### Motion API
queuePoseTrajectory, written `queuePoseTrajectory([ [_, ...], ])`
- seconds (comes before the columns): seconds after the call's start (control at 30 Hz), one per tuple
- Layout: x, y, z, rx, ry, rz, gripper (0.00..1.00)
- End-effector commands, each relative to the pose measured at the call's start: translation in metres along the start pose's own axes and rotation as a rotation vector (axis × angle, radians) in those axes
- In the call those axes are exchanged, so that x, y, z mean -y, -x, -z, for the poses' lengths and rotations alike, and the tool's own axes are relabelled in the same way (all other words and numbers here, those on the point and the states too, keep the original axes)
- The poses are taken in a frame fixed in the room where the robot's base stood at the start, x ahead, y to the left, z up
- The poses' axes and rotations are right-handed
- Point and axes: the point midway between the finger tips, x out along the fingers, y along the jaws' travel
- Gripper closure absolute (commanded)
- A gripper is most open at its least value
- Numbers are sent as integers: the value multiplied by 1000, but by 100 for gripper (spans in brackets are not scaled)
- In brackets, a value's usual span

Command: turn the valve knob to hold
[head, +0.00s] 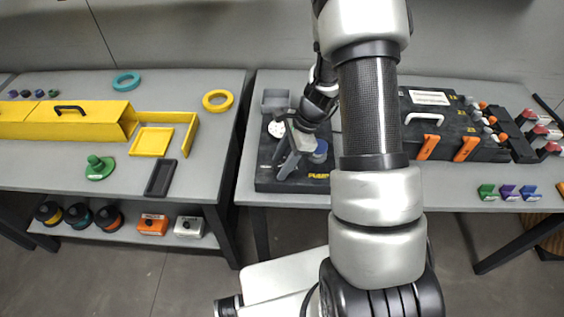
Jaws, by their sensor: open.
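A black pump unit (263,178) with yellow lettering sits on the right bench, in the head view. It carries a white round dial (279,130), a grey open box (276,98) and a round blue part (320,153), which may be the valve knob. My gripper (288,160) is open and points down over the unit, just left of the blue part. My gripper and wrist hide part of the unit's middle, and I cannot tell whether the fingers touch anything or which way the knob points.
A black case (455,135) with a white handle and orange latches lies right of my arm. Green, purple and blue clips (508,192) line the bench's front edge. My forearm blocks the view between pump and case.

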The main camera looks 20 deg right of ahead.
Motion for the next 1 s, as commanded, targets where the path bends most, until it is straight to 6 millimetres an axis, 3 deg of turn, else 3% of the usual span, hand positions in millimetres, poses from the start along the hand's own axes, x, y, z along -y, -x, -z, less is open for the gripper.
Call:
queuePoseTrajectory([
  [0.2,0,0,0,0,0,0,58],
  [0.43,0,0,0,0,0,0,97],
  [0.77,0,0,0,1,41,-18,97],
  [1.0,2,0,-1,1,172,-71,97],
])
